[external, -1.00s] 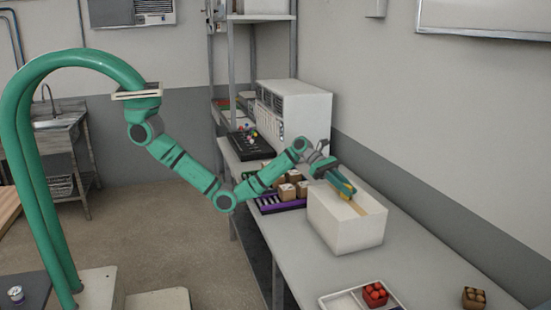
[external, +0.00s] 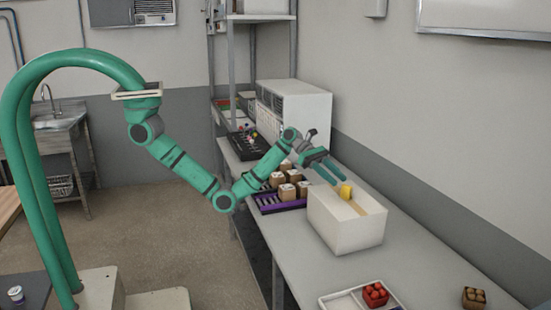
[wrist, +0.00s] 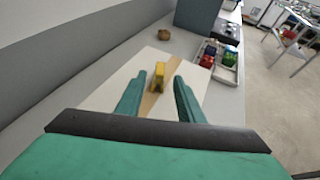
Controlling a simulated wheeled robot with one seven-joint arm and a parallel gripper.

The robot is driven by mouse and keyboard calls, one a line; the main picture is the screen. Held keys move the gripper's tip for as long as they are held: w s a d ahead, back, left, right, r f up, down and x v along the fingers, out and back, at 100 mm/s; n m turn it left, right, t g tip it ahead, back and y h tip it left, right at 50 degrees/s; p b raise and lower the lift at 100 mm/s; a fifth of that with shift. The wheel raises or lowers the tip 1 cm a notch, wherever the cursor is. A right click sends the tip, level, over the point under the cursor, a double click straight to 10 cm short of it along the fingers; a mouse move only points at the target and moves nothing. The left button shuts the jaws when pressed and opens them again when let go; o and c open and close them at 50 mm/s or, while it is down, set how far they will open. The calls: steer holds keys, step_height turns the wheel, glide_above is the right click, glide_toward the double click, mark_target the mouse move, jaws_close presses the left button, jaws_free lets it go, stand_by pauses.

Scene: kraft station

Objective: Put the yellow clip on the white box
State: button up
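The white box (external: 338,232) stands on the long grey counter, with a tan strip of tape along its top. The yellow clip (external: 346,192) rests on top of the white box; in the wrist view the clip (wrist: 158,75) stands on the tape strip. Nothing is held.
A purple rack (external: 268,206) with several small brown boxes (external: 287,192) is left of the white box. A white tray (external: 340,300) with red items (external: 375,293) and a brown item (external: 474,297) are nearer the front. A large white machine (external: 300,115) stands behind.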

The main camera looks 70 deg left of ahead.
steer(key=shift+v, duration=2.8)
steer(key=shift+f, duration=0.1)
